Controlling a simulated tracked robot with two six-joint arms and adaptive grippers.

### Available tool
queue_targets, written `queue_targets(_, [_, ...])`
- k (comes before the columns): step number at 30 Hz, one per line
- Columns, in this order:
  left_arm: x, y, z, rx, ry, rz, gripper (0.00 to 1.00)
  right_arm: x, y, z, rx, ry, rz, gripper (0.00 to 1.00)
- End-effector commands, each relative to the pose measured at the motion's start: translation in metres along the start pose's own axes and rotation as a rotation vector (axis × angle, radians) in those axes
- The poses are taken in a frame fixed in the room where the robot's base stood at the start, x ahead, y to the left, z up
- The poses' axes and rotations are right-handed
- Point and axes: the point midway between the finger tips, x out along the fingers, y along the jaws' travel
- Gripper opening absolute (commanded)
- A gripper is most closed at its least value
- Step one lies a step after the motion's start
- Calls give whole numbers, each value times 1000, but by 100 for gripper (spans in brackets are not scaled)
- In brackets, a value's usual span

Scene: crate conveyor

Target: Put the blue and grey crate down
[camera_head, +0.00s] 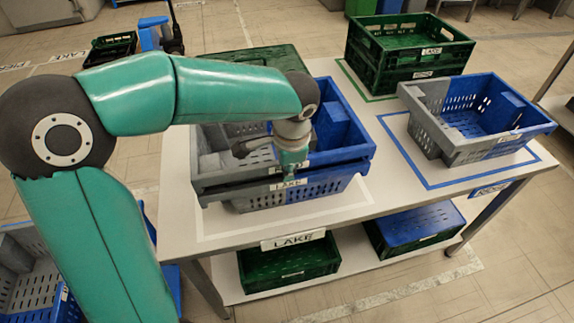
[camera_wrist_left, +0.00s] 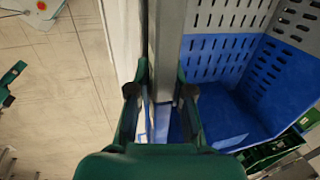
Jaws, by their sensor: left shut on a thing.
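A blue and grey crate (camera_head: 343,153) is in the middle of the table, over a second blue and grey crate (camera_head: 325,190) inside a white outline. Whether it rests fully on the lower crate or hangs just above it I cannot tell. My left gripper (camera_head: 291,160) is shut on its front wall near the middle. In the left wrist view the fingers of my left gripper (camera_wrist_left: 160,92) sit on both sides of the rim, and the blue inside of the crate (camera_wrist_left: 225,95) shows to the right. My arm hides part of the crate. My right gripper is not in view.
Another blue and grey crate (camera_head: 432,130) stands in a blue outline at right. Stacked green crates (camera_head: 408,50) are at the back, with another green crate (camera_head: 255,58) behind the held one. More crates, green (camera_head: 290,268) and blue (camera_head: 418,228), lie on the lower shelf.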

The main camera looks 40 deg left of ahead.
Motion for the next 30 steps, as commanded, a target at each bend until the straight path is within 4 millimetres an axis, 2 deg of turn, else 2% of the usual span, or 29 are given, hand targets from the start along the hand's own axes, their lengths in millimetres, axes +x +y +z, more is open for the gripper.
queue_targets(9, [5,0,0,0,2,-3,0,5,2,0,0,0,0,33])
queue_targets(10, [6,2,0,1,-1,1,22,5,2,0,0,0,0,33])
queue_targets(14, [7,2,0,1,-2,2,44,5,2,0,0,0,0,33])
queue_targets(26, [5,1,0,1,0,0,45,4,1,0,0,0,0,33])
queue_targets(30, [-4,-1,-1,1,0,0,45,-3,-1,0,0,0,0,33])
